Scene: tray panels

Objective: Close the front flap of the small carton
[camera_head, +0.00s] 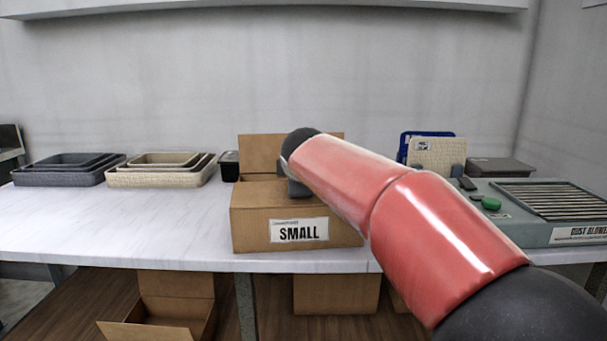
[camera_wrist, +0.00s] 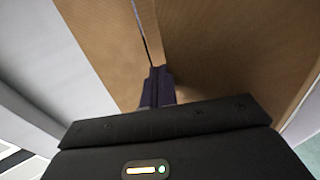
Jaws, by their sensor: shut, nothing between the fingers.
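The small carton (camera_head: 248,229) stands on the table with its "SMALL" label (camera_head: 299,231) facing me. One flap (camera_head: 258,154) stands upright at its back. A cardboard surface (camera_head: 258,194) shows across the top left; I cannot tell which flap it is. My arm hides the carton's top right. My gripper (camera_head: 298,188) is at the carton's top, mostly hidden by the arm. In the wrist view, my gripper (camera_wrist: 158,72) is shut and empty, its tips against or just above brown cardboard (camera_wrist: 220,45). A narrow dark slit between two cardboard panels runs up from the tips.
Nested grey trays (camera_head: 66,178) and beige trays (camera_head: 155,180) stand at the left, with a small black box (camera_head: 229,166) beside the carton. A dust blower (camera_head: 540,217) stands at the right, with panels (camera_head: 437,154) behind. Clear table (camera_head: 130,225) lies left of the carton.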

